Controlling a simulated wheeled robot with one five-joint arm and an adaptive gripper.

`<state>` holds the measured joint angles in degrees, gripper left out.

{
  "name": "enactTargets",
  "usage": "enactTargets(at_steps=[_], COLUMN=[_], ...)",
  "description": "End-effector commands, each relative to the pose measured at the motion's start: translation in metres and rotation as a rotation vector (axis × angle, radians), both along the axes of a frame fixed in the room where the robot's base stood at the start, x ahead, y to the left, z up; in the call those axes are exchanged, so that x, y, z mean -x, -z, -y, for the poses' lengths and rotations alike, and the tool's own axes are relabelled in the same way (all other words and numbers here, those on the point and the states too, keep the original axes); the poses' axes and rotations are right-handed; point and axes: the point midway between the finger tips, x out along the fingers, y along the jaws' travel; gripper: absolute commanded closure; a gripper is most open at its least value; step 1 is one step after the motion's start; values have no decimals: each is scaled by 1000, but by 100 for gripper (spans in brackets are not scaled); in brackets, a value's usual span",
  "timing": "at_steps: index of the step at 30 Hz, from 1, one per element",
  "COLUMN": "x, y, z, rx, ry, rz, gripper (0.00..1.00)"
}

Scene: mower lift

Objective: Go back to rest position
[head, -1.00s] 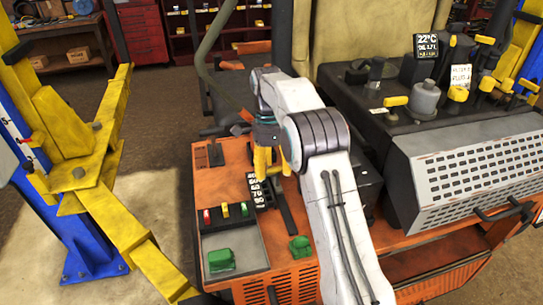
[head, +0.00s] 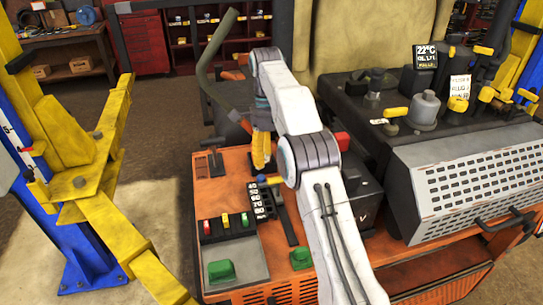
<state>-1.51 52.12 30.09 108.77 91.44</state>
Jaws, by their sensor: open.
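My white arm reaches from the bottom of the head view up over the orange mower deck (head: 285,262). My gripper (head: 260,165) has yellow fingers and points down just above the far part of the deck. It is open, and I see nothing held in it. A lever with a blue knob (head: 262,179) and a black numbered plate (head: 260,199) sit just below the gripper. The slot beside the plate is partly hidden by my arm.
Red, yellow and green switches (head: 226,220) and two green pieces, one on a grey panel (head: 221,271), lie left of my arm. A grey perforated cover (head: 470,170) stands at right. A yellow lift arm (head: 105,225) stands at left, with bare floor between.

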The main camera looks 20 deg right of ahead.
Motion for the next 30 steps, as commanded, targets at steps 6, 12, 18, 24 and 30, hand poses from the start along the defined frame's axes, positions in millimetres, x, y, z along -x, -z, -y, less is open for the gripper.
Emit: enactTargets(at_steps=[6, 12, 18, 24, 30], x=[0, 0, 0, 10, 39], y=[-1, -1, -2, -20, -49], z=[0, 0, 0, 1, 4], rx=[0, 0, -1, -18, -43], ry=[0, 0, -6, -97, -305], rz=[1, 1, 3, 43, 121], gripper=[45, 45, 45, 45, 45])
